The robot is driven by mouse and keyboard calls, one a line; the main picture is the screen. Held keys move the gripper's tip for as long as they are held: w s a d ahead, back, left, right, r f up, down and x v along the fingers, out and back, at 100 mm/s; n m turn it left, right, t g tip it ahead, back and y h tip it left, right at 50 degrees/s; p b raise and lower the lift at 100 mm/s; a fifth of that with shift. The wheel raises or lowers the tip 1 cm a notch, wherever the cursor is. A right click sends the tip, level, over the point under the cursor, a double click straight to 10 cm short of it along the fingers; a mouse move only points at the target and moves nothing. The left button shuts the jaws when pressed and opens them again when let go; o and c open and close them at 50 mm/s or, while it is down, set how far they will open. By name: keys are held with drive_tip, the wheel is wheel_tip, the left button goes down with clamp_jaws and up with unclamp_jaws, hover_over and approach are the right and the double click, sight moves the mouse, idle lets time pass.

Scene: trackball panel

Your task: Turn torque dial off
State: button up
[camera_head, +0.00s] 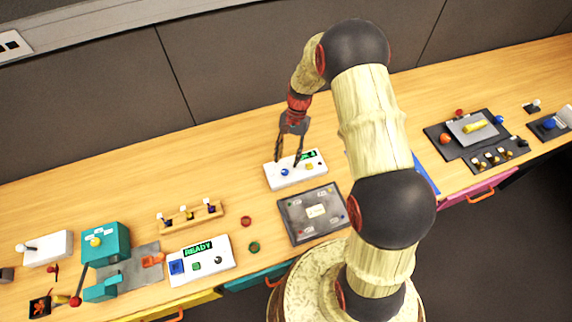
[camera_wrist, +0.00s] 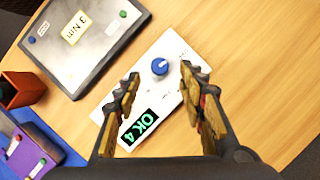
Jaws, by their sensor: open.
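The white panel (camera_head: 292,181) stands on the wooden counter below my arm and also shows in the wrist view (camera_wrist: 172,46). It carries a blue dial (camera_wrist: 160,66), a lit display (camera_wrist: 138,127) that reads "OK 4", and in the head view a yellow knob (camera_head: 309,166). The blue dial also shows in the head view (camera_head: 284,172). My gripper (camera_head: 287,163) is open above the panel. In the wrist view its fingertips (camera_wrist: 159,70) lie on either side of the blue dial, apart from it. I cannot tell their exact height. The yellow knob does not show in the wrist view.
A grey tray (camera_head: 298,226) with labels, one reading "3 Nm" in the wrist view, lies right in front of the panel. A white "READY" box (camera_head: 213,267), a teal device (camera_head: 106,243) and a row of small switches (camera_head: 190,218) stand left.

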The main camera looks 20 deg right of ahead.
drive_tip(key=v, duration=0.7)
idle(0.4)
